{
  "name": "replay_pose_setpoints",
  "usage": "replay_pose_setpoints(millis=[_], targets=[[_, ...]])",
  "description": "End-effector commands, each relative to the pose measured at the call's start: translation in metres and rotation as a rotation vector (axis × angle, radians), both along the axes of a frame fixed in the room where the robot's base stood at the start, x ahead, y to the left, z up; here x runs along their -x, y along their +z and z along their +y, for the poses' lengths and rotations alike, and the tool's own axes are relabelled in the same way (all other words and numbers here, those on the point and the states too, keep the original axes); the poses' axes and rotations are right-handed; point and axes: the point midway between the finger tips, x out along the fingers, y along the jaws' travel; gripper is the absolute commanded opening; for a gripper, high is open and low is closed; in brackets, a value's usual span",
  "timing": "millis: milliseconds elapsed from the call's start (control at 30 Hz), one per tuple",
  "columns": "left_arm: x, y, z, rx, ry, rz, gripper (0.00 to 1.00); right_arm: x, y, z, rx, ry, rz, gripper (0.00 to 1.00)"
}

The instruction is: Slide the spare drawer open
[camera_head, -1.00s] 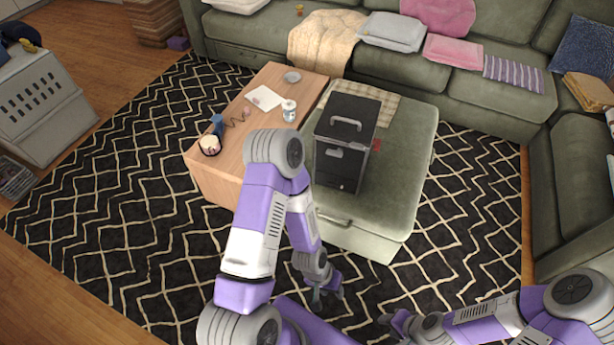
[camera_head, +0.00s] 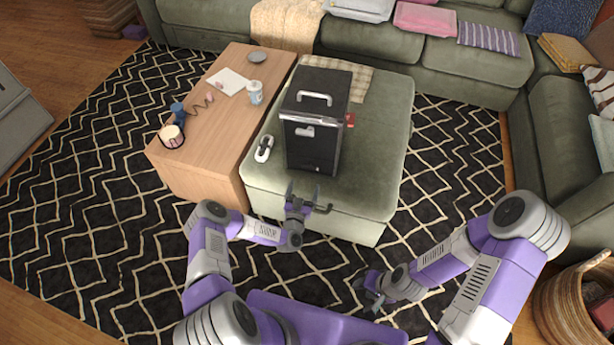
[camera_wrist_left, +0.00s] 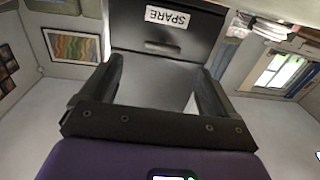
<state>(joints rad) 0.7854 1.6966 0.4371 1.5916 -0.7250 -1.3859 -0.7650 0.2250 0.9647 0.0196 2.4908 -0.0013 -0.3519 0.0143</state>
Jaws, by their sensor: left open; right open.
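A black cabinet (camera_head: 316,150) with a top carry handle stands upright on the green ottoman. No gap shows around this front. My left gripper (camera_head: 308,197) is open in front of the cabinet, near the ottoman's front edge. Its spread fingers (camera_wrist_left: 158,70) frame the area by the pull, apart from it and empty. My right gripper (camera_head: 368,290) is open, low over the rug at the right.
The green ottoman (camera_head: 385,130) has a checked cloth and a small white-and-black item (camera_head: 264,148) beside the cabinet. A wooden table (camera_head: 200,140) adjoins on the left, with a mug, paper and bowl. A green sofa (camera_head: 440,60) lies behind. Patterned rug is clear at the front left.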

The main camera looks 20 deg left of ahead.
Motion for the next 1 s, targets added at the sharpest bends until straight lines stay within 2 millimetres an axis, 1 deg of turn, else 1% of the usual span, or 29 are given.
replay_pose_setpoints(millis=[67,400,500,633,867,967,1000], targets=[[-0.007,-0.001,0.005,-0.010,0.017,-0.017,0.89,0.000,-0.004,0.000,0.000,0.000,-0.001,0.43],[-0.058,-0.001,0.007,-0.011,0.015,-0.016,0.89,0.000,-0.025,0.000,0.000,0.000,-0.001,0.43],[-0.068,-0.001,0.007,-0.010,0.014,-0.015,0.89,0.000,-0.028,0.000,0.000,0.000,-0.001,0.43],[-0.074,0.000,0.008,-0.009,0.014,-0.015,0.89,0.000,-0.030,0.000,0.000,0.000,-0.001,0.43],[-0.075,0.001,0.008,-0.009,0.013,-0.014,0.89,0.000,-0.029,0.000,0.000,0.000,0.000,0.43],[-0.075,0.001,0.008,-0.009,0.013,-0.014,0.76,0.000,-0.029,0.000,0.000,0.000,0.000,0.43],[-0.074,0.001,0.008,-0.009,0.013,-0.014,0.69,0.000,-0.029,0.000,0.000,0.000,0.000,0.43]])
